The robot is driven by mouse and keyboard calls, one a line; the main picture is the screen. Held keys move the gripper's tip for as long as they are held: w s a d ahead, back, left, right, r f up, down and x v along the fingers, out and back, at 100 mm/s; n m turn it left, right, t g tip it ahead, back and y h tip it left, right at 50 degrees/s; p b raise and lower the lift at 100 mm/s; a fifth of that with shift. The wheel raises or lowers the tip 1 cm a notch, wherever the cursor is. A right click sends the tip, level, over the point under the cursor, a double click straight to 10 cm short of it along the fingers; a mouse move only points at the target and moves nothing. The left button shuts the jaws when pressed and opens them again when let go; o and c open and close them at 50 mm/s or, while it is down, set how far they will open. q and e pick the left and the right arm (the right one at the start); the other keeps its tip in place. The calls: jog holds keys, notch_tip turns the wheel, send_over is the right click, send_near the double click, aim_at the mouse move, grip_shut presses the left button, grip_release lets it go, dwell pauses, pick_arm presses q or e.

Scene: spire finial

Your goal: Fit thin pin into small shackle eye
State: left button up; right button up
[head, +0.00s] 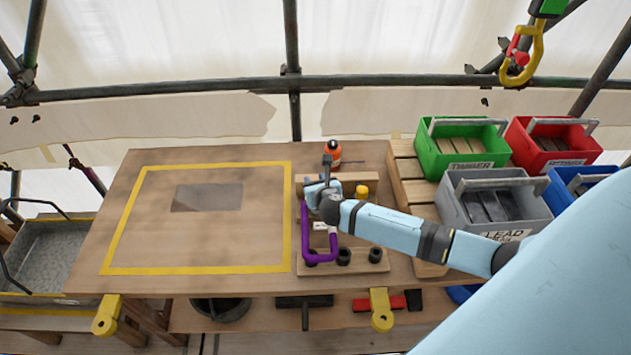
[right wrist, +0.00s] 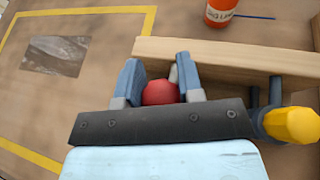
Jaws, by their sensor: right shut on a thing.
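My right gripper (head: 318,192) is over the wooden rack on the bench. In the right wrist view its blue fingers (right wrist: 160,85) are shut on a red knob (right wrist: 160,93), with a short pale shaft (right wrist: 173,73) showing beyond it; this looks like the thin pin. The purple U-shaped shackle (head: 320,257) stands just in front of the gripper in the head view. The gripper and wrist cover its upper right end, so I cannot tell whether the pin touches an eye. A yellow-headed pin (head: 362,191) stands right of the gripper, also in the right wrist view (right wrist: 290,125). My left gripper is out of view.
A wooden rail (head: 365,178) lies behind the gripper, with an orange bottle (head: 332,154) beyond. Green (head: 430,150), red and grey bins stand right.

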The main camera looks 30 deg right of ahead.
jog(key=shift+f+b, duration=0.75)
jog(key=shift+f, duration=0.5)
jog(key=o, duration=1.1)
jog(key=v, duration=1.3)
jog(key=shift+s+r, duration=0.2)
jog(key=shift+s, duration=0.15)
